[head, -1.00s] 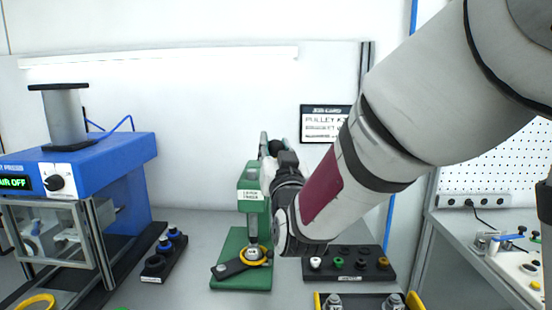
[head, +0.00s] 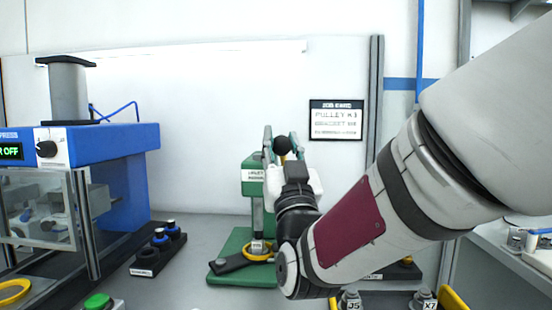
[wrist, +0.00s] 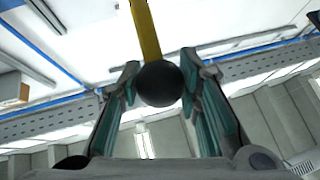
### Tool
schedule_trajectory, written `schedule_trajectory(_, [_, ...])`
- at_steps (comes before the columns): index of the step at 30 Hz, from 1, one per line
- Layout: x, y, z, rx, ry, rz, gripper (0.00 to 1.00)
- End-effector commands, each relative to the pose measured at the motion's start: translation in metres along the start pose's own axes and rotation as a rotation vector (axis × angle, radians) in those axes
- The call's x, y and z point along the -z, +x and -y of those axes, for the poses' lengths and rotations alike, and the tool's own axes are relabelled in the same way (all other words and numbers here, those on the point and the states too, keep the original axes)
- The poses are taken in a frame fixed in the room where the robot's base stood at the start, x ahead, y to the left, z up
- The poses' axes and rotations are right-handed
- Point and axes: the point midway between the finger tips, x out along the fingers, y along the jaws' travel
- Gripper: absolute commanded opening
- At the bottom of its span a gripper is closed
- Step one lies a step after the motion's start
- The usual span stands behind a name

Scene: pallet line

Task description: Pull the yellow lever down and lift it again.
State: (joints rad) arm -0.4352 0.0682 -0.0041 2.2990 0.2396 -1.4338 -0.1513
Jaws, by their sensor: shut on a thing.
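The green lever press (head: 254,173) stands on the bench, with its ram over a yellow ring (head: 260,251) on the green base. The lever's dark ball knob (head: 283,145) shows above and to the right of the press head. My gripper (head: 283,140) points up, its fingers shut around the knob. The wrist view shows the black knob (wrist: 158,84) between my two fingertips (wrist: 160,92), with the yellow lever (wrist: 146,30) running up from it. My wrist hides the right side of the press and part of its base.
A blue press (head: 80,148) with a clear guard stands at the left. A black holder with blue-topped parts (head: 160,240) lies between the two presses. A green button (head: 97,302) is at the front left. My arm covers much of the right.

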Motion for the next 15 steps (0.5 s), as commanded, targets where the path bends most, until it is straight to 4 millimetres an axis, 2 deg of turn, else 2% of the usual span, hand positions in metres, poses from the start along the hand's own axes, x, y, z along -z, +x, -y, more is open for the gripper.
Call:
schedule_trajectory(1, [-0.008,-0.006,0.000,0.003,-0.002,-0.017,0.00])
schedule_trajectory(15, [-0.026,-0.033,0.002,0.029,-0.029,-0.146,0.00])
